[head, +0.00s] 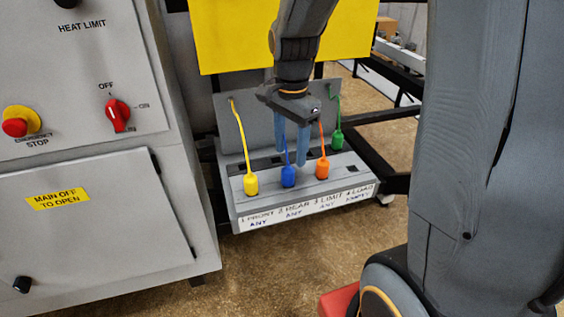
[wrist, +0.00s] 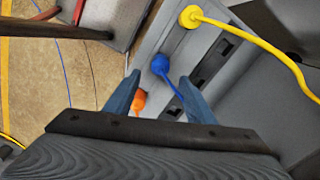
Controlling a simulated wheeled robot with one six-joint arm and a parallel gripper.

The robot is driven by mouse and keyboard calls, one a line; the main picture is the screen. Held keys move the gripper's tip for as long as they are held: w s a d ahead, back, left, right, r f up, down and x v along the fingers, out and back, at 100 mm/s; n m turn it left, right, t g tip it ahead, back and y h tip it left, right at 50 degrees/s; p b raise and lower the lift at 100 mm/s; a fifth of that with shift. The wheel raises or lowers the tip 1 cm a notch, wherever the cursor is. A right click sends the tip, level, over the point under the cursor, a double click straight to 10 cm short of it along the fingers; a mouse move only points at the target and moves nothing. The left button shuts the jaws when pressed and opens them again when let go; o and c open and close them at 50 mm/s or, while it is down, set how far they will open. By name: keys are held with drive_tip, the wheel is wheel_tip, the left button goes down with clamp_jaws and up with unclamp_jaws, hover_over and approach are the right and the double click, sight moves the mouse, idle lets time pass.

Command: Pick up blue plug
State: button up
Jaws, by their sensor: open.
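The blue plug (head: 289,176) stands in a grey socket box (head: 240,211), between the yellow and orange plugs, with its blue cord running up behind. My gripper (head: 291,160) points down over the box with its blue fingers apart and empty; in the head view its fingertips are near the blue and orange plugs. In the wrist view the blue plug (wrist: 160,64) lies just beyond and between the open fingertips (wrist: 160,80). The orange plug (wrist: 138,101) shows by the left finger. Whether the fingers touch any plug I cannot tell.
The yellow plug (head: 251,185), orange plug (head: 322,168) and green plug (head: 337,139) stand close by with their cords. A grey cabinet (head: 95,210) with a red switch (head: 117,115) and emergency stop (head: 15,127) stands left. A yellow panel (head: 228,40) is behind my arm.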

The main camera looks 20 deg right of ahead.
sight(288, 169)
drive_tip(key=shift+w+d+f, duration=0.1)
drive_tip(key=shift+w+f, duration=0.1)
drive_tip(key=shift+f, duration=0.05)
drive_tip(key=shift+s+f, duration=0.1)
drive_tip(key=shift+f, duration=0.3)
drive_tip(key=shift+s+a+f+p, duration=0.15)
drive_tip(key=shift+f+p, duration=0.1)
drive_tip(key=shift+f, duration=0.3)
drive_tip(key=shift+w+a+f+p, duration=0.1)
drive_tip(key=shift+f+p, duration=0.15)
drive_tip(key=shift+f, duration=0.25)
drive_tip(key=f, duration=0.2)
drive_tip(key=f+p, duration=0.1)
drive_tip(key=shift+s+a, duration=0.2)
drive_tip(key=shift+s, duration=0.05)
drive_tip(key=shift+f, duration=0.65)
drive_tip(key=shift+c, duration=0.3)
drive_tip(key=c, duration=1.1)
